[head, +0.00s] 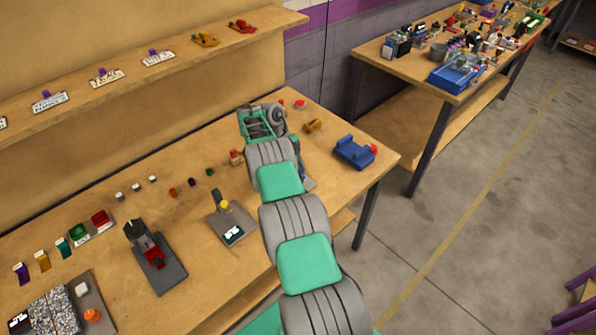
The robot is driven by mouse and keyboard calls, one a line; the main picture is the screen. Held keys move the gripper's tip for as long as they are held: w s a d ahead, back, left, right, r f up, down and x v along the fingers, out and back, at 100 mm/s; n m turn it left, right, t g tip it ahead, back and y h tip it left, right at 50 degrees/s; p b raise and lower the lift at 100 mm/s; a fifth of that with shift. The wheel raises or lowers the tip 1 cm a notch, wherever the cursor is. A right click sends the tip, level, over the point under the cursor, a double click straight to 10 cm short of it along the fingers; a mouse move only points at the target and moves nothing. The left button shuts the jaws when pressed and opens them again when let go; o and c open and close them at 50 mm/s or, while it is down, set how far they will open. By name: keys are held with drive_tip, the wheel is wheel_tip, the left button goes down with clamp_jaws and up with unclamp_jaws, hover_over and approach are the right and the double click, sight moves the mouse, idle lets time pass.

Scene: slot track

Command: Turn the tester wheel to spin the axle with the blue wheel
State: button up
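My arm, grey with green bands, reaches from the bottom right up over the workbench. Its far end bends down near the back right of the bench, and the arm hides my gripper's fingers, so I cannot see whether they hold or touch anything. A small grey-blue part shows just right of the arm; I cannot tell what it belongs to. A grey stand with a yellow knob (225,205) and a small display is left of the arm. A dark stand with a black disc and red part (153,256) is farther left. I cannot make out the blue wheel or its axle.
A blue cradle (352,151) with a red part is near the bench's right end, with a small orange-brown piece (313,125) behind it. Small blocks and coloured trays (90,230) lie left. A shelf (130,75) runs above. A cluttered second table (385,62) stands back right.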

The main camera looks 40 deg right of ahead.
sight(302, 174)
wheel_tip(302, 174, up, 4)
drive_tip(key=shift+f+p, duration=0.15)
drive_tip(key=shift+p, duration=0.45)
drive_tip(key=f+b, duration=0.1)
drive_tip(key=b, duration=0.2)
drive_tip(key=shift+s, duration=0.1)
drive_tip(key=r+b, duration=0.1)
drive_tip(key=b, duration=0.2)
drive_tip(key=shift+s+a, duration=0.3)
drive_tip(key=shift+s, duration=0.05)
drive_tip(key=s+a+r+b, duration=0.7)
drive_tip(key=s+r+b, duration=0.2)
drive_tip(key=s, duration=0.1)
drive_tip(key=shift+s+r, duration=0.2)
drive_tip(key=shift+s, duration=0.2)
